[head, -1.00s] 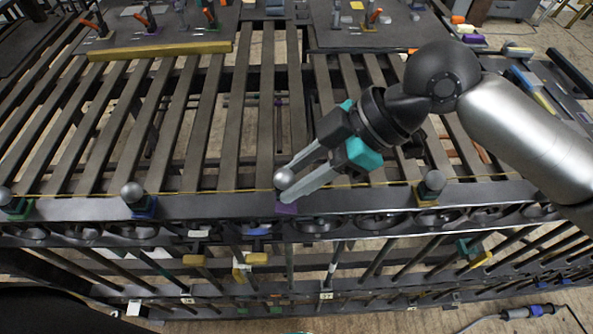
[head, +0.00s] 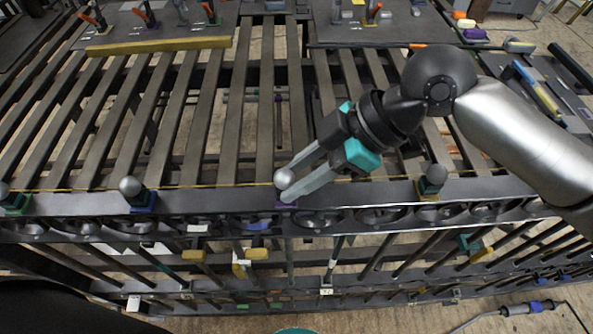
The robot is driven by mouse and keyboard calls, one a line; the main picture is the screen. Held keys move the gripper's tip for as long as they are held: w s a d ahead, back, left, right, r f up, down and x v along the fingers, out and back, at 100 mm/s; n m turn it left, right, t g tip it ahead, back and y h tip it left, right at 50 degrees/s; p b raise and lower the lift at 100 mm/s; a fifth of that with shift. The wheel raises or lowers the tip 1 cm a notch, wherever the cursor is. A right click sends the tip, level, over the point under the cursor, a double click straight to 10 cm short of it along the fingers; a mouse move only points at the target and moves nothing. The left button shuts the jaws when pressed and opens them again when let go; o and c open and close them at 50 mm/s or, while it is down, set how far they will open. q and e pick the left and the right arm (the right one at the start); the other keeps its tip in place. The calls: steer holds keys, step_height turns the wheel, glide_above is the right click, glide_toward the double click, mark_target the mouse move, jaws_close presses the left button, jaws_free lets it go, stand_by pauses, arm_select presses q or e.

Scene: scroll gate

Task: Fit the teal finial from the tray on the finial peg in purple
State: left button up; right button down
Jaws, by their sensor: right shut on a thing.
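My right gripper (head: 287,187) reaches in from the right and is shut on a finial with a grey ball top (head: 284,178). Its fingers cover most of the finial below the ball, so its teal colour cannot be made out. The ball is right above the purple-marked place (head: 286,205) on the front rail. The peg is hidden, and I cannot tell whether the finial is seated on it. My left gripper is not in view. I cannot make out the tray of finials.
Ball-topped finials stand on the front rail (head: 350,196) at a blue mark (head: 130,190), a yellow mark (head: 433,180) and a green mark (head: 13,200). A yellow bar (head: 160,48) lies behind the slats. A teal curved edge (head: 295,331) shows at the bottom.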

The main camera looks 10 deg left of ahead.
steer(key=shift+f, duration=0.35)
steer(key=c, duration=0.5)
jaws_free()
steer(key=v, duration=1.5)
